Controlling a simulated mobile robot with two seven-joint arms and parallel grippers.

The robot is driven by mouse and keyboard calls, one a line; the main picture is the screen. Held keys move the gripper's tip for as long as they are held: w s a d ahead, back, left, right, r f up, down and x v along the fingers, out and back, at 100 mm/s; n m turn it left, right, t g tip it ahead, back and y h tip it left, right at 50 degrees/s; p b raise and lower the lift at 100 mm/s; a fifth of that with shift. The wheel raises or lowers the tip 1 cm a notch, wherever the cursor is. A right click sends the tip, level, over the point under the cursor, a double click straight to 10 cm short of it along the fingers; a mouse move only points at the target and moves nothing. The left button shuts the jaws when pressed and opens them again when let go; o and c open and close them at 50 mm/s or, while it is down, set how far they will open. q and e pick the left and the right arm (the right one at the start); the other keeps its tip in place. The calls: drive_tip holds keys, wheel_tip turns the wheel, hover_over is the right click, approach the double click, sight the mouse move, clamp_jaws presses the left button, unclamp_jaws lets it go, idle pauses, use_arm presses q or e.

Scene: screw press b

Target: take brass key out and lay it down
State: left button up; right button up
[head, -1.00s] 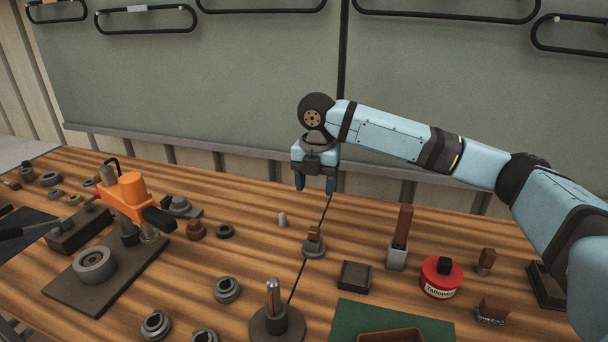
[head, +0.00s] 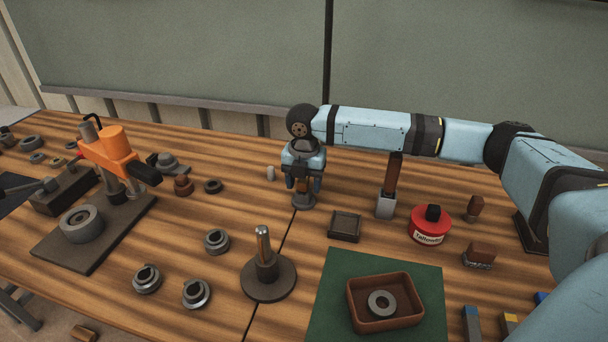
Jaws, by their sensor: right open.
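The brass key (head: 303,184) stands upright in a small round grey holder (head: 304,203) near the middle of the table. Its upper part is hidden by my right gripper. My right gripper (head: 304,188) points down over the holder, open, with one finger on each side of the key. I cannot tell whether the fingers touch it. My left gripper is not in view.
A grey peg (head: 270,173) stands just left of the holder, and a dark square tray (head: 345,226) lies to its right. A post on a round base (head: 267,278) stands in front. The green mat (head: 335,280) bears a brown tray (head: 385,325). An orange press (head: 115,145) stands left.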

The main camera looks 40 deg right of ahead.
drive_tip(key=shift+c, duration=0.4)
clamp_jaws()
drive_tip(key=shift+r, duration=0.1)
drive_tip(key=shift+r+p, duration=1.45)
drive_tip(key=shift+p, duration=1.25)
wheel_tip(320, 180, up, 3)
drive_tip(key=p, duration=0.3)
drive_tip(key=shift+f, duration=0.25)
